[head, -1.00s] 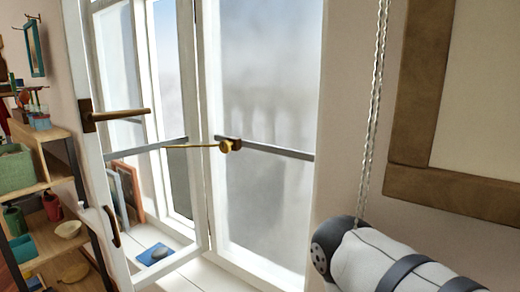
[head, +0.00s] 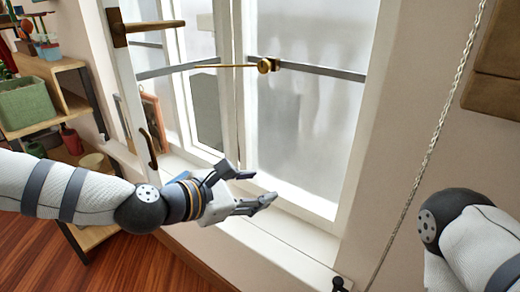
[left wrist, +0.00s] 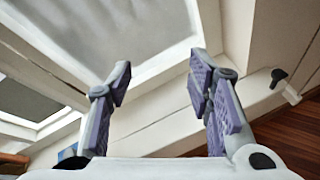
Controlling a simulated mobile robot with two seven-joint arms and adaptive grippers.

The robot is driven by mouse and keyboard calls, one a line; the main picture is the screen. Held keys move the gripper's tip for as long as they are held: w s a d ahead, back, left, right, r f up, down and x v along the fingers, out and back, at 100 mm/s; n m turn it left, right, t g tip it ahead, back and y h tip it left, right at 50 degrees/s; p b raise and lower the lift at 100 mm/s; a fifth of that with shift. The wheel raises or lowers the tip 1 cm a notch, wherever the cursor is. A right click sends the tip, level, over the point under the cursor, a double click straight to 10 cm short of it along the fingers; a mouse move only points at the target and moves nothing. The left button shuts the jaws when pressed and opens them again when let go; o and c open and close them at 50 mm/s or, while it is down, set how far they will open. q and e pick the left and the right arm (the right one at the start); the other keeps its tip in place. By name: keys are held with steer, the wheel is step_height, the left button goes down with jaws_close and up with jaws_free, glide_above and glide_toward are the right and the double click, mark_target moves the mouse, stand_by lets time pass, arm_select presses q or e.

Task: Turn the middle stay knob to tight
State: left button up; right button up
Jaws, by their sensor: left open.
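The middle stay knob (head: 264,66) is a round brass knob on the dark horizontal bar of the window, in the upper middle of the head view. A thin brass rod (head: 228,66) runs from it to the left toward the open sash. My left gripper (head: 261,185) is open and empty, well below the knob and in front of the lower window frame. It also shows in the left wrist view (left wrist: 160,70), fingers apart with nothing between them. The knob cannot be made out in the left wrist view. My right arm shows at the right edge, its gripper out of view.
The open sash carries an upper brown handle (head: 150,27) and a lower one (head: 150,147). A cord (head: 432,140) hangs right of the window. A shelf with a green bin (head: 26,103) stands at left. The white sill (head: 265,250) below my left gripper looks clear.

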mark_target(262, 66)
arm_select(q)
steer(key=w+a+r+n+t+h, duration=0.1)
steer(key=w+a+r+n+t, duration=0.25)
steer(key=r, duration=0.65)
steer(key=w+a+r+n+t, duration=0.25)
steer(key=w+r, duration=0.25)
steer(key=r, duration=0.5)
steer(key=shift+n+g, duration=0.3)
steer(key=shift+g, duration=0.1)
steer(key=x, duration=1)
steer(key=shift+w+d+f+b, duration=0.1)
steer(key=shift+d+f+b, duration=0.05)
steer(key=shift+f+b, duration=0.2)
steer(key=shift+w+d, duration=0.3)
steer(key=shift+w, duration=0.1)
jaws_close()
